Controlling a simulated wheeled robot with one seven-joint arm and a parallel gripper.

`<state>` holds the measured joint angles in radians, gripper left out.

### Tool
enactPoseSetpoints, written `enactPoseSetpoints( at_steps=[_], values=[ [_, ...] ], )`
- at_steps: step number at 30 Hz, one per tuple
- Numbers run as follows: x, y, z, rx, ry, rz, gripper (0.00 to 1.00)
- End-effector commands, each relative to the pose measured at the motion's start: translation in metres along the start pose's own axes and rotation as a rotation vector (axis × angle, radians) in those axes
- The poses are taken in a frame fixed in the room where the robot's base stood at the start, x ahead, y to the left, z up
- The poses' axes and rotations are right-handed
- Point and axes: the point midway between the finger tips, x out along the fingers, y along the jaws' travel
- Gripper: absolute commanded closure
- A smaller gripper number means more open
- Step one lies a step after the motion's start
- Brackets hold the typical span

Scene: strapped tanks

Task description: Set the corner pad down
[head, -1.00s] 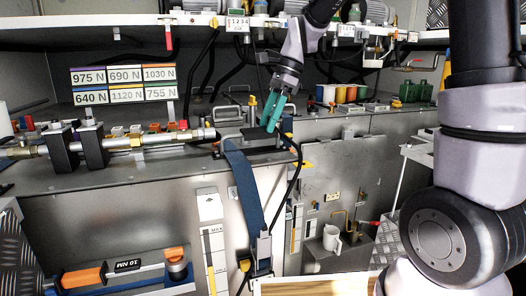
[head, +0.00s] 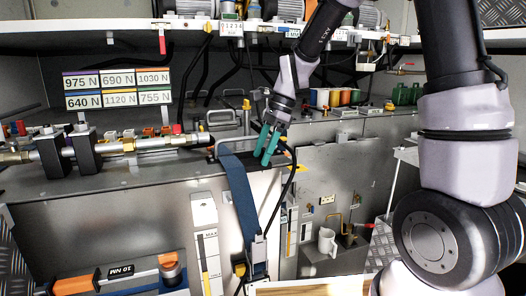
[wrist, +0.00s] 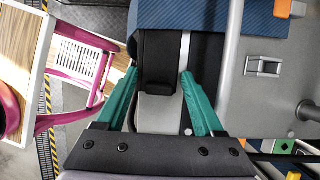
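The black corner pad (wrist: 160,55) shows between my fingertips in the wrist view, its sides against both teal fingers. My gripper (wrist: 160,80) is shut on it, with the fingers held apart by its width. In the head view my gripper (head: 267,145) is low over the bench's front edge, just right of the blue strap (head: 241,195). The strap (wrist: 215,20) also crosses the top of the wrist view, beside the pad. The pad is hard to make out in the head view, and I cannot tell whether it touches the bench.
A black cable hangs right of the strap. A shelf with motors runs above.

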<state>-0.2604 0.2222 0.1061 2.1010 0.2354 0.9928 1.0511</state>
Motion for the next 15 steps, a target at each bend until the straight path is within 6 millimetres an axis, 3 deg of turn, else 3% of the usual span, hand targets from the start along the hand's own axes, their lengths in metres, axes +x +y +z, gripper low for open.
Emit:
enactPoseSetpoints(
  at_steps=[11, 15],
  values=[
    [-0.002, 0.0, 0.001, -0.001, 0.0, -0.001, 0.11],
    [-0.015, -0.001, 0.001, -0.001, 0.001, -0.004, 0.11]
  ],
)
